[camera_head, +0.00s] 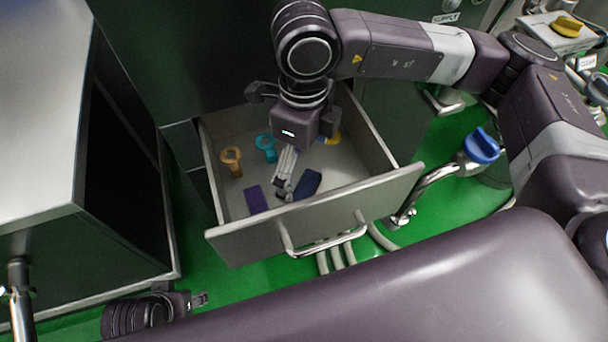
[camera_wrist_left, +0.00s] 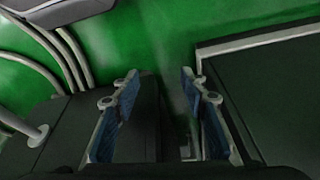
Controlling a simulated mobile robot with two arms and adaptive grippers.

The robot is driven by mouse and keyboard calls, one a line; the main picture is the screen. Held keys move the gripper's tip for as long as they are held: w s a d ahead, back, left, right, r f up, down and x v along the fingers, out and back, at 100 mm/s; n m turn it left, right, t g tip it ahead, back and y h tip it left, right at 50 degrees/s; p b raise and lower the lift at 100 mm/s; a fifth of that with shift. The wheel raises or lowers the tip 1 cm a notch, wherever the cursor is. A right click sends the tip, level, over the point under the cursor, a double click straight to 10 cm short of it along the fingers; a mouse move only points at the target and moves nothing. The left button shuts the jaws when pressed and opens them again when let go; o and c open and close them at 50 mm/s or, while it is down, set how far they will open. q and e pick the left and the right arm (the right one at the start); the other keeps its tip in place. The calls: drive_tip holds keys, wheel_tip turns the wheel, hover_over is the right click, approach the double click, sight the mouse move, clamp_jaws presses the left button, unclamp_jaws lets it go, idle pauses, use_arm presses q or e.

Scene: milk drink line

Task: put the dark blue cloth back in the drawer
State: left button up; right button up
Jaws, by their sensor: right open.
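The dark blue cloth (camera_head: 308,183) lies inside the open drawer (camera_head: 315,214), near its front wall. It looks like a small folded bundle. My right gripper (camera_head: 284,190) reaches down into the drawer from above, with its fingers just left of the cloth. It is open, and no cloth shows between the fingers; whether they touch the cloth I cannot tell. My left gripper (camera_head: 199,300) is low at the bottom left in the head view, away from the drawer. In the left wrist view its blue-padded fingers (camera_wrist_left: 160,88) are apart with nothing between them.
The drawer also holds a purple block (camera_head: 256,200), an orange tool (camera_head: 231,161), a teal tool (camera_head: 267,147) and a yellow item (camera_head: 332,138) partly hidden by my right gripper. A metal cabinet (camera_head: 125,190) stands left. A blue-handled valve (camera_head: 482,146) and pipes stand right.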

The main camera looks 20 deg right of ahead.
use_arm(q)
drive_tip(key=shift+s+x, duration=0.2)
drive_tip(key=shift+x, duration=0.95)
use_arm(e)
drive_tip(key=shift+r, duration=2.1)
